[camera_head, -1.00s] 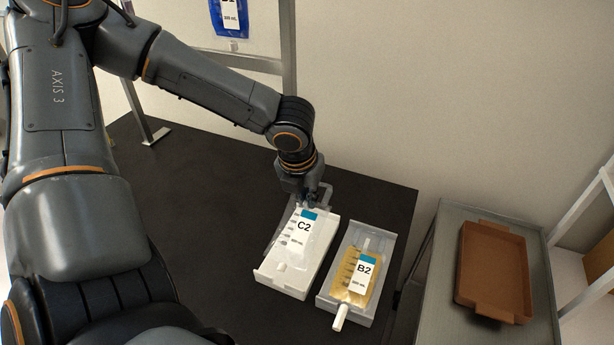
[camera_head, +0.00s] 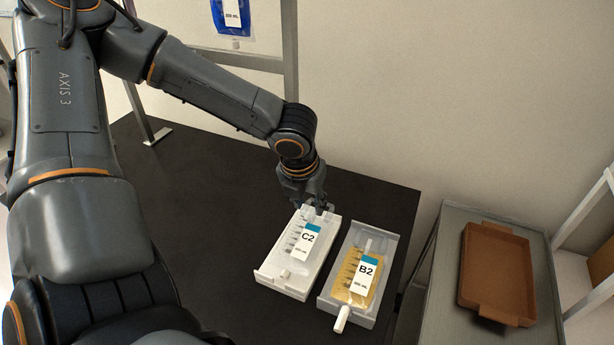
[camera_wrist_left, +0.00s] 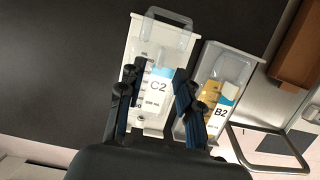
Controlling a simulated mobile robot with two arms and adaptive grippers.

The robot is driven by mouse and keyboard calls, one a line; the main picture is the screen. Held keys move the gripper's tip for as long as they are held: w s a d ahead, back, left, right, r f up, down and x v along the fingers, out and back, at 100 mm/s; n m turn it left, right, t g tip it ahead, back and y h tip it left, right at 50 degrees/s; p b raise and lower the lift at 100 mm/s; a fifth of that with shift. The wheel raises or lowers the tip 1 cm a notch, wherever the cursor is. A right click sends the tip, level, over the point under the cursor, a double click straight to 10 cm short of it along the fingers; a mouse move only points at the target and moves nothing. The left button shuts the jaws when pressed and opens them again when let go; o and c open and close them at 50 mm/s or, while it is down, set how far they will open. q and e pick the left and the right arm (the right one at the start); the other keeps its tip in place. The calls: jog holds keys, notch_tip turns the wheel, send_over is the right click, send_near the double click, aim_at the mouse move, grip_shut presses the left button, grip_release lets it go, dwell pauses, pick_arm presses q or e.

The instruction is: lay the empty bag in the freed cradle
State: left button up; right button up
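The clear, empty-looking bag C2 (camera_head: 305,243) lies in the left white cradle (camera_head: 268,273), label up and roughly in line with its walls. My left gripper (camera_head: 318,206) is over the far end of this cradle. In the left wrist view, its two dark fingers (camera_wrist_left: 155,85) are spread apart, with bag C2 (camera_wrist_left: 157,98) showing between them and the white cradle (camera_wrist_left: 134,42) behind. I see no clear grip on the bag; the bag's far end is partly hidden by the gripper. My right gripper is not in view.
A second cradle (camera_head: 389,246) close on the right holds the yellow-filled bag B2 (camera_head: 357,285). Bare black table (camera_head: 210,200) lies to the left. A brown tray (camera_head: 497,270) sits on a grey side table. A blue bag (camera_head: 231,14) hangs at the back.

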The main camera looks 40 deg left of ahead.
pick_arm(q)
jog(key=a+v, duration=0.1)
jog(key=v, duration=1)
jog(key=shift+d+r, duration=0.35)
jog(key=shift+d, duration=0.15)
jog(key=shift+s, duration=0.15)
